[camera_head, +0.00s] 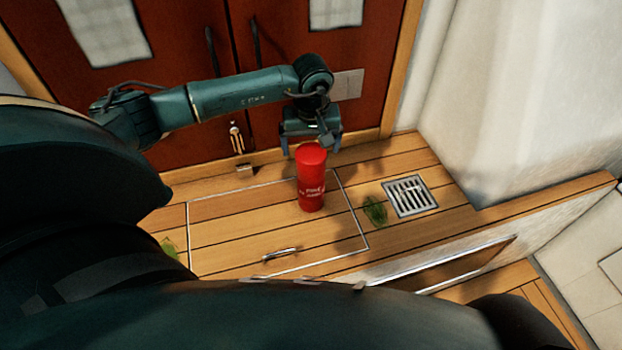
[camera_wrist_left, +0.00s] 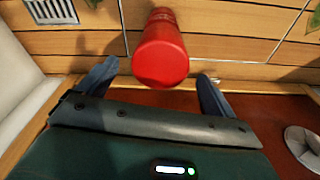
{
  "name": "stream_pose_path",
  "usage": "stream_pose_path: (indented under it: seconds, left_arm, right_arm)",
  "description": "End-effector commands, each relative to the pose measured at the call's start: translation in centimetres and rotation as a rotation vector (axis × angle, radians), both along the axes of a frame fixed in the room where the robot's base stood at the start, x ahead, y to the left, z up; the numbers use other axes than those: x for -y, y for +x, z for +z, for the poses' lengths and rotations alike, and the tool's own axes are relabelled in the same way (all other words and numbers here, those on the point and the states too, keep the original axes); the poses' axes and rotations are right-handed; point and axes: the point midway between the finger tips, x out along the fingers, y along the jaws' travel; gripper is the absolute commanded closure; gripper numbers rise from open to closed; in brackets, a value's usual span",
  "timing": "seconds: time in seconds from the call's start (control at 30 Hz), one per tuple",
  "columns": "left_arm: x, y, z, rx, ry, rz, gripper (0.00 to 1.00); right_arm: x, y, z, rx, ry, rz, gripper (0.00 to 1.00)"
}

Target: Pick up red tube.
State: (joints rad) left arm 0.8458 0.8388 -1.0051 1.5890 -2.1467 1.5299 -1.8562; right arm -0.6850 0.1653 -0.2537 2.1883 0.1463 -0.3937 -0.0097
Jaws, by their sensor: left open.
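The red tube (camera_head: 311,180) stands upright on the wooden floor, with faint white lettering low on its side. In the left wrist view the red tube (camera_wrist_left: 160,50) shows between and just beyond the two fingertips. My left gripper (camera_head: 312,148) is open, right behind the tube's top in the head view. In the left wrist view the left gripper (camera_wrist_left: 157,75) has its fingers spread wide, with a gap on each side of the tube. My right gripper is not in view.
A metal drain grate (camera_head: 410,196) and a green leaf (camera_head: 375,211) lie right of the tube. A hatch handle (camera_head: 281,254) is in front. Red-brown doors (camera_head: 190,40) stand behind, and a white wall (camera_head: 520,90) rises at right. The floor around the tube is mostly clear.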

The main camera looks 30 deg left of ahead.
Motion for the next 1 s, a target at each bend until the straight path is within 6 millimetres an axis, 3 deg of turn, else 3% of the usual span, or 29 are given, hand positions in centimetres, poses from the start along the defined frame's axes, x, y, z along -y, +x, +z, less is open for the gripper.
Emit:
stream_pose_path:
  seconds: [0.4,0.67,1.0]
  left_arm:
    - [-0.1,0.2,-5.0,-0.001,0.000,0.002,0.08]
    - [-0.2,0.3,-5.3,0.000,0.000,0.001,0.08]
    - [-0.2,0.3,-5.3,0.000,0.000,0.001,0.35]
  right_arm:
    - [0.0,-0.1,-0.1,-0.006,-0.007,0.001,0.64]
    - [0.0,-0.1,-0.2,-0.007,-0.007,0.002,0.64]
    - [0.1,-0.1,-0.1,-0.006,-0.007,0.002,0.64]
